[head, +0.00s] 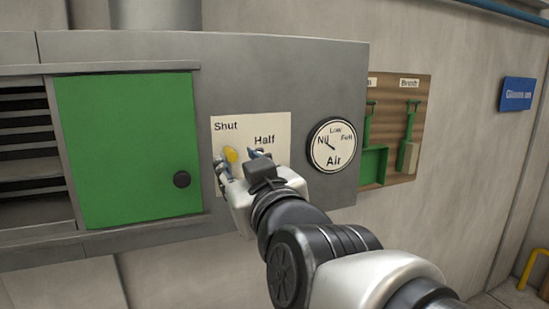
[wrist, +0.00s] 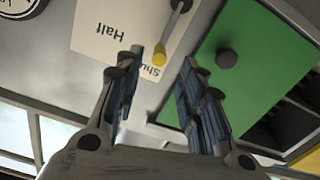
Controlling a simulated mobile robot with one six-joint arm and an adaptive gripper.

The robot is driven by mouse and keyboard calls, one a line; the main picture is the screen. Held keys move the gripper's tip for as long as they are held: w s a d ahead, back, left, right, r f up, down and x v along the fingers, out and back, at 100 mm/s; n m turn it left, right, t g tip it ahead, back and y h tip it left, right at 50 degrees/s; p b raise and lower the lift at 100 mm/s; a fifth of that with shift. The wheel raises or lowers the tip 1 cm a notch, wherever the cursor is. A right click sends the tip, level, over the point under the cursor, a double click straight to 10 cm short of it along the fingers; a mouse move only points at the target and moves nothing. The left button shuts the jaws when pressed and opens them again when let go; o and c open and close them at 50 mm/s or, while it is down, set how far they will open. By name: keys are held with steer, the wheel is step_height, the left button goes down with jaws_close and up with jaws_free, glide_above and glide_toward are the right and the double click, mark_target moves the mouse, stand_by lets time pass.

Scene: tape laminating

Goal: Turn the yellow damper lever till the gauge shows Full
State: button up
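The yellow damper lever (head: 231,155) is on a pale plate (head: 279,128) marked Shut and Half, largely hidden by my gripper in the head view. In the wrist view its yellow end (wrist: 160,57) and grey rod (wrist: 177,25) show near the upside-down Shut label. The round Air gauge (head: 332,146) reads Nil, Low and Full; its needle points up-left, by Nil. My gripper (head: 239,161) is open in front of the plate. In the wrist view the yellow end appears between the fingertips; I cannot tell whether they touch it.
A green door (head: 128,145) with a dark knob (head: 182,180) is left of the plate. A slatted vent (head: 24,125) lies further left. A wooden board (head: 408,125) with green tools hangs right of the grey cabinet. A blue sign (head: 517,94) is on the far wall.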

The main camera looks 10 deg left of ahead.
mark_target(234, 159)
steer(key=x, duration=0.8)
steer(key=shift+w+p, duration=0.1)
steer(key=shift+p, duration=0.2)
jaws_close()
stand_by(0.3)
